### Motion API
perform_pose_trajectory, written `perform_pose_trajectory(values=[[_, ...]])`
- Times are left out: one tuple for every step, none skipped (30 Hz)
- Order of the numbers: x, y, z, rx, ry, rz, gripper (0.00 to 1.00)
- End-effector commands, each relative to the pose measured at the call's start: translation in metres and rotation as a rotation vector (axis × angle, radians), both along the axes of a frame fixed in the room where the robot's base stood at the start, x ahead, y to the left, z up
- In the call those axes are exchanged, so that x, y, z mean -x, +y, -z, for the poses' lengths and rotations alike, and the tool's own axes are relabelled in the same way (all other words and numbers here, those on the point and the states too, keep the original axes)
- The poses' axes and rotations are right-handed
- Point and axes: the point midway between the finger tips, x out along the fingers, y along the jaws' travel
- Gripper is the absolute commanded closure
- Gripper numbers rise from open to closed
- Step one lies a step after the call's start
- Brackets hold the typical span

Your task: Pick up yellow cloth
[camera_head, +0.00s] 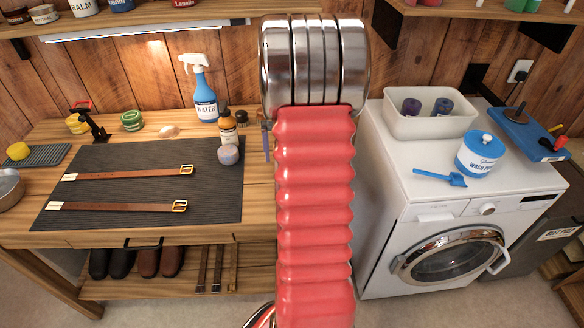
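No thing in view is clearly a yellow cloth. A small rounded yellow item (18,151) lies on a dark ribbed mat at the far left of the wooden bench; whether it is cloth or sponge I cannot tell. A second yellow item (76,124), like a tin or jar, stands behind a black tool with a red top. My red ribbed arm with its metal joint fills the middle of the view and hides what is behind it. My gripper is not in view.
Two leather straps (128,173) lie on the dark bench mat (92,188). A blue spray bottle (203,92) and an amber bottle (227,127) stand at its back right. Right of my arm, a white washing machine (394,190) bears a white bin, a blue-lidded tub and a scoop.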

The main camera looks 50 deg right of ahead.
Motion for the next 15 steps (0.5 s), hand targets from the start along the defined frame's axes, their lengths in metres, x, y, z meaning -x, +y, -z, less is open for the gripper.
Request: perform_pose_trajectory(values=[[0.001, 0.000, 0.004, -0.001, 0.001, 0.000, 0.00], [0.001, -0.001, 0.007, -0.002, 0.002, 0.001, 0.00], [0.001, -0.002, 0.011, -0.003, 0.003, 0.001, 0.00], [0.002, -0.003, 0.015, -0.003, 0.003, 0.001, 0.00], [0.002, -0.003, 0.019, -0.003, 0.003, 0.001, 0.00], [0.002, -0.005, 0.025, -0.004, 0.003, 0.001, 0.00], [0.003, -0.005, 0.029, -0.004, 0.003, 0.001, 0.00], [0.003, -0.006, 0.033, -0.003, 0.003, 0.001, 0.00], [0.003, -0.005, 0.038, -0.004, 0.003, 0.001, 0.00], [0.003, -0.005, 0.041, -0.004, 0.003, 0.000, 0.00], [0.002, -0.005, 0.044, -0.003, 0.003, 0.000, 0.00], [0.002, -0.006, 0.047, -0.001, 0.001, 0.000, 0.00], [0.002, -0.006, 0.048, -0.001, 0.001, 0.000, 0.00], [0.002, -0.006, 0.049, -0.001, 0.001, 0.000, 0.00], [0.002, -0.006, 0.050, -0.001, 0.001, 0.000, 0.00]])
